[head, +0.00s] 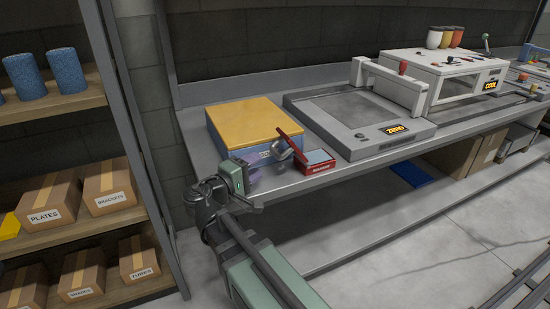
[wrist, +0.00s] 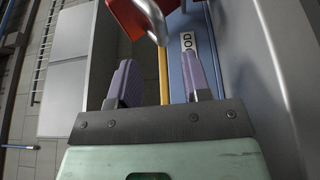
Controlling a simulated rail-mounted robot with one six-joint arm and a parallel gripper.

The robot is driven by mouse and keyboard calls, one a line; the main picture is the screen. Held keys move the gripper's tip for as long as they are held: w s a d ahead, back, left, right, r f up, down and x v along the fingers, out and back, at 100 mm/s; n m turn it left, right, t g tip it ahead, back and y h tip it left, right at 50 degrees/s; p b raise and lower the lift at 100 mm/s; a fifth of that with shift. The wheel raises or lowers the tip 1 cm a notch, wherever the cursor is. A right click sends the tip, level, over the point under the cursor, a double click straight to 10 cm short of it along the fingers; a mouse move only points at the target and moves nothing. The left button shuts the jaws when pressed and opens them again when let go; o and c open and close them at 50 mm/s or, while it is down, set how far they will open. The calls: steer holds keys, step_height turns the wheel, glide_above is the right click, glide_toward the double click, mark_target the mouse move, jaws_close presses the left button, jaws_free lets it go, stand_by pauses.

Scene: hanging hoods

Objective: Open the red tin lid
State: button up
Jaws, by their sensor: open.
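The red tin (head: 318,166) sits near the front edge of the bench, with its grey-blue inside showing. Its red lid (head: 293,146) is swung up and tilted steeply at the tin's left side. A curved metal handle (head: 281,155) sticks out from the lid's left face. My gripper (head: 265,170) is just left of the handle, with its purple fingers apart. In the wrist view my gripper (wrist: 160,82) is open and empty. The red lid (wrist: 128,17) and metal handle (wrist: 153,20) show ahead, beyond the fingertips.
A blue box with a yellow top (head: 245,122) stands close behind my gripper. A grey flat machine marked ZERO (head: 345,105) is to the right of the tin, and a white machine (head: 437,75) farther right. A shelf with cartons (head: 52,197) stands at left.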

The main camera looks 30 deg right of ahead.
mark_target(274, 154)
steer(key=x, duration=0.7)
steer(key=shift+w+d, duration=0.1)
steer(key=shift+d, duration=0.3)
steer(key=shift+c, duration=0.2)
jaws_close()
